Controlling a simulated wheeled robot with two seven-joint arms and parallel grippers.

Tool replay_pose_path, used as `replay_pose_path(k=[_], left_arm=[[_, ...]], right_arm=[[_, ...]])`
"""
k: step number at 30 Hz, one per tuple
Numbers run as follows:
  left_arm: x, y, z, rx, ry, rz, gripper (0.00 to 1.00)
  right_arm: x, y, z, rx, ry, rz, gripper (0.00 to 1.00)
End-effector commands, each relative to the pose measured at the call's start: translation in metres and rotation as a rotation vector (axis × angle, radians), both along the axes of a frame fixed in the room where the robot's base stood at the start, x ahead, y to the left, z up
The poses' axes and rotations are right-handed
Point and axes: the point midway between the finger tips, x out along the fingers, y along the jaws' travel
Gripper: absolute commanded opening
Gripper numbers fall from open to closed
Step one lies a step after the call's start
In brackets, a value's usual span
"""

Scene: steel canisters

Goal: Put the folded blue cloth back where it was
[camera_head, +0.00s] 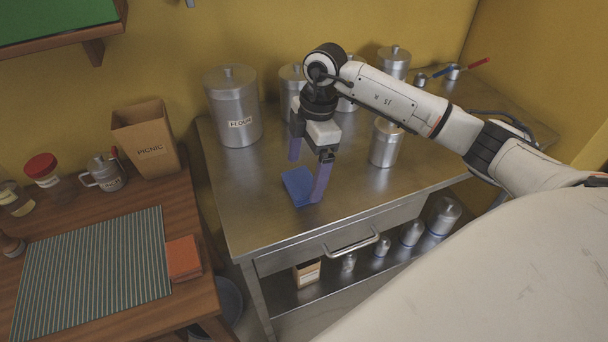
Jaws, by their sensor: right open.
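The folded blue cloth (298,186) lies on the steel table (245,216), near its front edge. My right gripper (306,177) points down over the cloth with its fingers spread apart. One finger is at the cloth's right side and the other is behind its left part. I cannot tell whether either finger touches the cloth. My left gripper is not in view.
A large flour canister (232,106) stands at the table's back left, with several steel canisters behind my right arm. One canister (386,143) stands right of the gripper. A wooden table (187,222) at left holds a striped mat (95,275) and orange block (183,258).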

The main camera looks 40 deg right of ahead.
Motion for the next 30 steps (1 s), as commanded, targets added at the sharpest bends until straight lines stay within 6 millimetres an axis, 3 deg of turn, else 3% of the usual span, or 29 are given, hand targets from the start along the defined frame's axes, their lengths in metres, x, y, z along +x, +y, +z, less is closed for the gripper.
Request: replay_pose_path(k=[6, 13, 18, 27, 30], left_arm=[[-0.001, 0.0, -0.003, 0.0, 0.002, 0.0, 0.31], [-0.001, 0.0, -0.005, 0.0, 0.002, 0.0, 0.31], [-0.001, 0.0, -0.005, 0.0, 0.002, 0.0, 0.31], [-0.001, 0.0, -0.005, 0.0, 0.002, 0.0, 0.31], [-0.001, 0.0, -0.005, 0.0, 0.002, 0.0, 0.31]], right_arm=[[0.0, -0.008, 0.049, 0.0, -0.006, 0.0, 0.91], [-0.002, -0.013, 0.087, -0.001, -0.004, -0.002, 0.91], [-0.003, -0.015, 0.097, 0.0, -0.001, -0.001, 0.91], [-0.004, -0.014, 0.098, 0.001, 0.0, 0.001, 0.91], [-0.005, 0.0, 0.089, 0.044, -0.001, 0.047, 0.91]])
